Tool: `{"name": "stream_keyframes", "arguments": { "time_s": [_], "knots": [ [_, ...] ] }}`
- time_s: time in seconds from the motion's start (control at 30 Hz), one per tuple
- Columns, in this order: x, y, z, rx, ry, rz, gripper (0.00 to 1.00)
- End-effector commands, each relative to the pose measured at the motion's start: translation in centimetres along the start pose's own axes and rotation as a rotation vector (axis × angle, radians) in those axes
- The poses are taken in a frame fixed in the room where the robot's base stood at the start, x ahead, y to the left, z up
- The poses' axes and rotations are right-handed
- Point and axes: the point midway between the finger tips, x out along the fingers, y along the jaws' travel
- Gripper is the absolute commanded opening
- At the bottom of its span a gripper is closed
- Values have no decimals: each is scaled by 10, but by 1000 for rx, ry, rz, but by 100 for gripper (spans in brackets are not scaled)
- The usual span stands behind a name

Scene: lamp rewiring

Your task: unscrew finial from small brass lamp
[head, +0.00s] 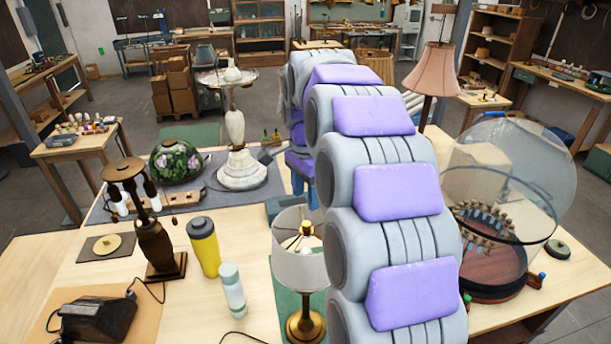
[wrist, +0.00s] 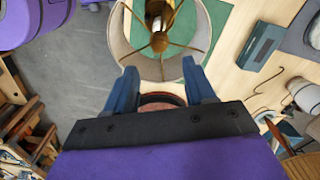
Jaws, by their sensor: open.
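The small brass lamp (head: 306,326) stands upright on a green mat near the front middle, partly hidden by my arm. Its pale drum shade (head: 299,264) is open at the top, with brass spokes meeting in the middle. The brass finial (head: 306,228) sits at that hub; the hub with the finial (wrist: 158,42) also shows in the wrist view. My gripper (wrist: 160,68) has its two blue fingers apart, with nothing held between them. In the wrist view the fingertips are at the shade's near rim, with the finial beyond them.
A yellow tumbler (head: 203,246) and a pale bottle (head: 232,290) stand left of the lamp. A dark wooden lamp base (head: 156,240) stands further left. A large glass dome (head: 515,180) is at the right. A grey-green box (wrist: 260,47) lies near the shade.

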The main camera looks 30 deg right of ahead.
Motion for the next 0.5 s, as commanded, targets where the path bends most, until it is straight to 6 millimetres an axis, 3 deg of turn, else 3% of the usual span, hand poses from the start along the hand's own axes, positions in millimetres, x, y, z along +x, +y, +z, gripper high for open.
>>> {"name": "stream_keyframes", "arguments": {
  "time_s": [0.3, 0.5],
  "knots": [
    [51, 1, 1, 1, -4, 6, 54],
    [75, 0, 0, 1, -1, 2, 54]
  ]
}}
